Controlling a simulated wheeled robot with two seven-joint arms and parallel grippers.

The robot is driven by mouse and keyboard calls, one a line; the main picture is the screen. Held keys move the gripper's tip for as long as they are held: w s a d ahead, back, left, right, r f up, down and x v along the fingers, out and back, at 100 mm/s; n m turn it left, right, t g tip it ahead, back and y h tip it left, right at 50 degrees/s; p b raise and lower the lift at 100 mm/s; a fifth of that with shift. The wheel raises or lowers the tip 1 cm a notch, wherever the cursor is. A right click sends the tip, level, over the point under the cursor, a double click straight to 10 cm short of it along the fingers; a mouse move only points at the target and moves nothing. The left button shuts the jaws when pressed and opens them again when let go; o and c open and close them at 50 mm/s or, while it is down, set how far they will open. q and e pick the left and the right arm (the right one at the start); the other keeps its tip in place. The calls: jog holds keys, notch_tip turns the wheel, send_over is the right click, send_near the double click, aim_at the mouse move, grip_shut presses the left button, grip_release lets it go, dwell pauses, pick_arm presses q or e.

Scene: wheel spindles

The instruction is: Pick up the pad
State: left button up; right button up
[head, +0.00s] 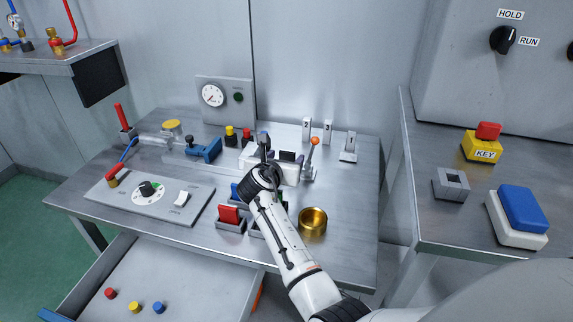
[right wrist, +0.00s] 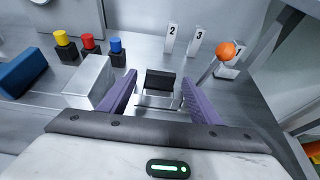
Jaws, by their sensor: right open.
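A small dark block that looks like the pad (right wrist: 160,82) sits in a pale metal holder (right wrist: 156,101) on the bench. In the head view the dark block (head: 287,156) shows just right of my right gripper (head: 265,158). In the right wrist view, my right gripper (right wrist: 160,92) is open, with its two purple fingers apart. The dark block appears between and beyond the fingertips, and nothing is clamped. Contact with the holder cannot be told. My left gripper is not in view.
An orange-knobbed lever (head: 314,141) stands close right of the holder. A pale block (right wrist: 90,82) is left of the fingers. Numbered plates (head: 328,131) stand behind, and a brass cup (head: 313,221) is in front. An open drawer (head: 200,290) is below the bench.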

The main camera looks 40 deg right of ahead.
jog(key=shift+r, duration=0.1)
jog(key=c, duration=1.2)
jog(key=shift+r, duration=0.1)
